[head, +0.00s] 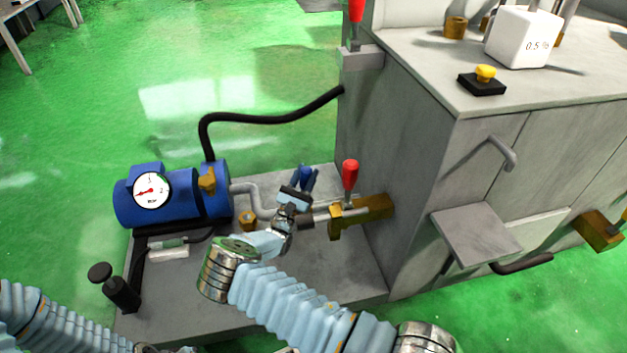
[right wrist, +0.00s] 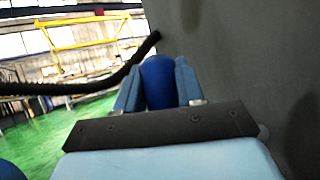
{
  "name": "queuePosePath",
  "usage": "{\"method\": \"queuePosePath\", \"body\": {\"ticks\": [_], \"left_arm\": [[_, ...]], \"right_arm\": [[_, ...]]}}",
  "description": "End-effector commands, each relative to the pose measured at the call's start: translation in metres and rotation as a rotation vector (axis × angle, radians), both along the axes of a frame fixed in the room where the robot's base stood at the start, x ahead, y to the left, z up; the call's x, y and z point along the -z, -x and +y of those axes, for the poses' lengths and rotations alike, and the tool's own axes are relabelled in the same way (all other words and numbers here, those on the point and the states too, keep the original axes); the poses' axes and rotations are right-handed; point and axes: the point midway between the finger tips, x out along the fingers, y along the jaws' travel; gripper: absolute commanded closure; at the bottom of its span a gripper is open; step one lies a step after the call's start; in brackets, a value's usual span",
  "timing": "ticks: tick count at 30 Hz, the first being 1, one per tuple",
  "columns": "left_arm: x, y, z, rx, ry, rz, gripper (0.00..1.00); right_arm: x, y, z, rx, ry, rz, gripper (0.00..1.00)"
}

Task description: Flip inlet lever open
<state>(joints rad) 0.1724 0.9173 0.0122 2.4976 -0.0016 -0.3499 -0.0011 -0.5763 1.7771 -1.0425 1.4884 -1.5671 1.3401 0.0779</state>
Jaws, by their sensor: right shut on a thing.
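A blue rounded lever handle (right wrist: 158,82) stands between the fingers of my right gripper in the right wrist view. In the head view my right gripper (head: 304,180) is shut on this blue handle (head: 306,173), above the grey pipe beside the brass valve block (head: 372,212). The handle's lower part and its joint are hidden by the gripper. A red-handled lever (head: 350,175) stands upright on the brass valve, just right of my gripper and apart from it. My left gripper is out of view; only part of the left arm shows at the lower left.
The blue pump (head: 178,197) with a white gauge (head: 152,190) is left of my gripper. A black hose (head: 270,118) arches behind to the grey machine cabinet (head: 400,140), which stands close on the right. A black knobbed post (head: 115,287) stands at the plate's left front.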

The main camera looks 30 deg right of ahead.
Motion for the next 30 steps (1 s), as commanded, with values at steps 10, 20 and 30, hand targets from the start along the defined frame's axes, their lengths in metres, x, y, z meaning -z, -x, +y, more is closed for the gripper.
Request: {"method": "queuePosePath", "body": {"ticks": [10,20,30], "left_arm": [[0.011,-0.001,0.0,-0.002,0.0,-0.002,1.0],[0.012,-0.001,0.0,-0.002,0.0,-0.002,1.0],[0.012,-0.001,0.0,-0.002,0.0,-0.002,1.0]], "right_arm": [[0.001,-0.003,0.015,0.0,0.135,0.035,1.0],[0.0,-0.004,0.018,-0.001,0.161,0.042,1.0],[0.0,-0.004,0.019,-0.002,0.16,0.041,0.44]]}}
